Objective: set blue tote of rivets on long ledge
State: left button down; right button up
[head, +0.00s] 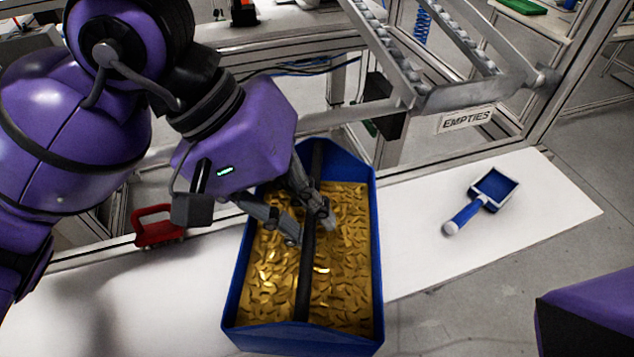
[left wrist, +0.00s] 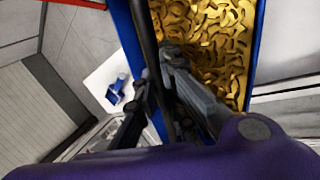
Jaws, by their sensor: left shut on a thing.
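The blue tote (head: 238,293) is full of small gold-coloured rivets (head: 345,265) and has a dark bar handle (head: 305,275) running along its middle. My left gripper (head: 311,228) is shut on this handle from above; the left wrist view also shows the fingers at the handle (left wrist: 146,45). The tote looks level. It is over the long white ledge (head: 520,235), with its near end past the ledge's front edge in the picture. Its underside is hidden, so I cannot tell whether it touches the ledge. My right gripper is out of view.
A blue and white scoop (head: 493,188) lies on the ledge to the right. A red-handled thing (head: 157,227) stands at the ledge's back left. A roller rack with an EMPTIES sign (head: 466,119) rises behind. The ledge is clear between tote and scoop.

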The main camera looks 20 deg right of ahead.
pick_arm(q)
jog(key=shift+w+d+f+p, duration=0.2)
jog(key=shift+w+d+f, duration=0.1)
jog(key=shift+d, duration=0.3)
jog(key=shift+w+d+f+p, duration=0.2)
jog(key=shift+w+d, duration=0.05)
jog(key=shift+d, duration=0.3)
jog(key=shift+w+d+f+p, duration=0.2)
jog(key=shift+w+d+f, duration=0.1)
jog(key=shift+d, duration=0.3)
jog(key=c, duration=1.8)
grip_release()
jog(key=shift+b+v, duration=0.45)
jog(key=shift+v, duration=3.3)
